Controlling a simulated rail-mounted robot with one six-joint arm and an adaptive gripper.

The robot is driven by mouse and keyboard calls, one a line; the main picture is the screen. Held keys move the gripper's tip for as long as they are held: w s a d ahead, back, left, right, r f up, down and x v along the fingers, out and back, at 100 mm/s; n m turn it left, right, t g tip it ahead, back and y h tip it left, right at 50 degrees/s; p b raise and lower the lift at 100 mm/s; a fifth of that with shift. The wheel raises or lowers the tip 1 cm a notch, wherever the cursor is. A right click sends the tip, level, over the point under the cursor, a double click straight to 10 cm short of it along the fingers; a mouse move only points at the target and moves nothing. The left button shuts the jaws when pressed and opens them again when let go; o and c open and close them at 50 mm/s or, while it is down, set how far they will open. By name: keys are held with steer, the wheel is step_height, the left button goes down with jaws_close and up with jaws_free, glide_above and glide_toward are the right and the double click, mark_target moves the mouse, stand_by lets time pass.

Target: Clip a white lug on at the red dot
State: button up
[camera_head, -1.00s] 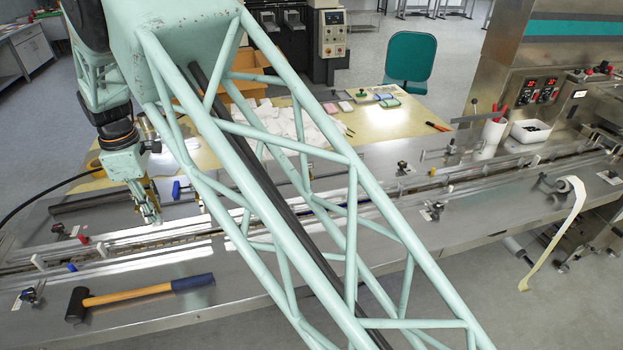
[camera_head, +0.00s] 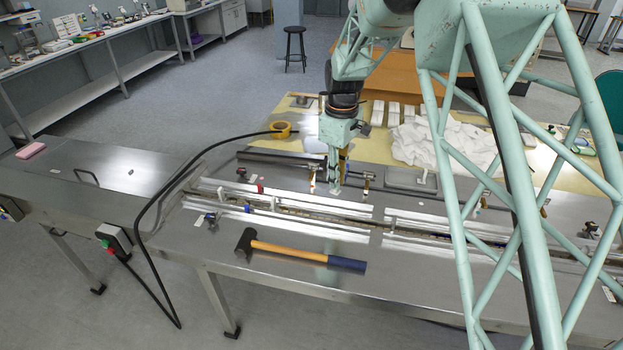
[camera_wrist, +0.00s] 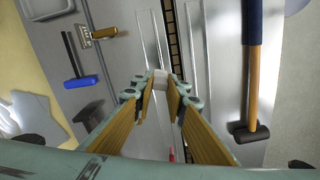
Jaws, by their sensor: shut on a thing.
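My gripper (camera_head: 335,190) points down over the rail track of the steel machine bed. In the wrist view the fingertips (camera_wrist: 160,84) close on a small white piece (camera_wrist: 160,75), which looks like a white lug. Below it in that view runs the dark slotted chain channel (camera_wrist: 173,40) between bright rails. In the head view a white upright piece (camera_head: 274,203) stands on the track left of my gripper, close to a red piece (camera_head: 260,188). I cannot make out a red dot for certain.
A hammer (camera_head: 305,253) with a blue grip lies on the bed in front of the track. A black cable (camera_head: 150,205) loops at the left. Small clamps stand along the rails.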

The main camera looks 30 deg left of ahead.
steer(key=w+d+m, duration=0.3)
steer(key=w+d, duration=0.1)
steer(key=d, duration=0.7)
steer(key=w+d+f+m, duration=0.1)
steer(key=w+d+m, duration=0.2)
steer(key=d, duration=0.8)
steer(key=w+d+m, duration=0.3)
steer(key=w+d, duration=0.1)
steer(key=d, duration=0.7)
steer(key=s+d+f+m, duration=0.1)
steer(key=d+m, duration=0.2)
steer(key=d, duration=0.7)
steer(key=s+d+f+m+b, duration=0.1)
steer(key=s+d+m, duration=0.1)
steer(key=d, duration=0.9)
steer(key=s+d+f+m+b, duration=0.1)
steer(key=d+m, duration=0.3)
steer(key=d, duration=0.6)
steer(key=shift+s+d+f, duration=0.15)
steer(key=shift+s+d, duration=0.1)
steer(key=shift+s, duration=0.15)
